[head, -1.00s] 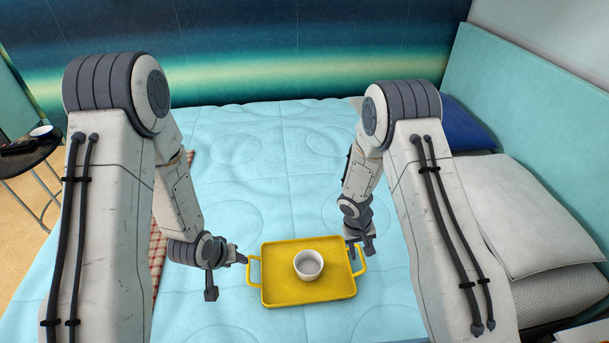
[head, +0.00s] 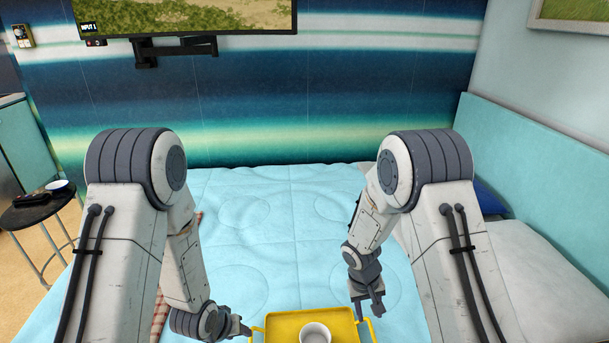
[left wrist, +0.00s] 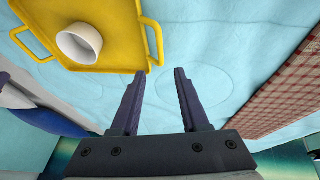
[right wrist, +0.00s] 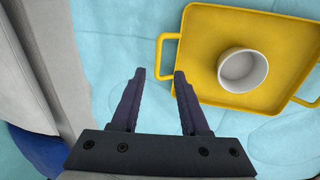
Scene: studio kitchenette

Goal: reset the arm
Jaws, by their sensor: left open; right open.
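My right gripper (head: 371,304) is open and empty in the head view, near the right handle of a yellow tray (head: 283,322). My left gripper (head: 246,333) is near the tray's left handle in the head view. In the left wrist view its fingers (left wrist: 159,72) are apart and empty, just short of the tray handle (left wrist: 153,42). A white cup (head: 315,334) stands on the tray. The tray's near part is cut off in the head view.
The tray rests on a light blue bed (head: 270,240). A red checked cloth (left wrist: 285,95) lies to the left. Pillows (head: 540,270) are on the right. A small round table (head: 40,212) with a bowl (head: 60,187) stands at the left. A screen (head: 190,15) hangs on the far wall.

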